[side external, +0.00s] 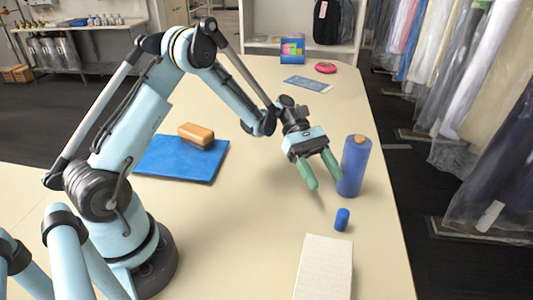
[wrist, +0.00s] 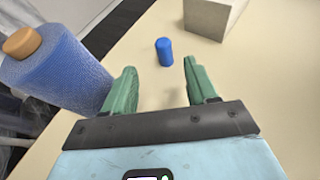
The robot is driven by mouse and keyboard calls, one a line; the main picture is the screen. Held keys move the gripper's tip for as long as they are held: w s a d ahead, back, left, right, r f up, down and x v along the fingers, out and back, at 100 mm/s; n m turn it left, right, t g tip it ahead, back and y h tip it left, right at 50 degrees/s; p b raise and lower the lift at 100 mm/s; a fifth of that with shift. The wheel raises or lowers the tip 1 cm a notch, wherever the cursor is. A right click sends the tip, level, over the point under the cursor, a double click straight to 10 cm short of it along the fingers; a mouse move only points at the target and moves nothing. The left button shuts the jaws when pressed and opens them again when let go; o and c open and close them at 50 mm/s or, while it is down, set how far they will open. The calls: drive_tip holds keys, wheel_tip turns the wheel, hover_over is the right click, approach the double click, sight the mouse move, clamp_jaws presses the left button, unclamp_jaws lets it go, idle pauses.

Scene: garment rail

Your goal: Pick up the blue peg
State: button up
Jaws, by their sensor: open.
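The blue peg (side external: 342,219) is a small blue cylinder standing on the table between the tall blue thread cone and a pale block. In the wrist view, the peg (wrist: 164,52) shows ahead of the gap between my fingers. My gripper (side external: 322,172) has green fingers spread apart, with nothing between them. It is above the table, beyond the peg in the side view and left of the cone. In the wrist view, the gripper (wrist: 163,82) is open and the peg lies past the fingertips, not touching them.
The tall blue thread cone (side external: 354,168) stands close beside my right finger; it also shows at left in the wrist view (wrist: 58,70). A pale block (side external: 323,268) lies at the front. A blue mat (side external: 165,163) bears an orange-brown block (side external: 196,135). The table's right edge is near.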

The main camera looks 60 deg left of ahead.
sight(347, 221)
drive_tip(key=shift+s+d+f, duration=0.1)
drive_tip(key=shift+d+f, duration=0.25)
drive_tip(key=shift+d, duration=0.05)
drive_tip(key=x, duration=0.6)
drive_tip(key=shift+s, duration=0.1)
drive_tip(key=x, duration=0.5)
drive_tip(key=shift+s, duration=0.1)
drive_tip(key=c, duration=1)
drive_tip(key=shift+c, duration=0.2)
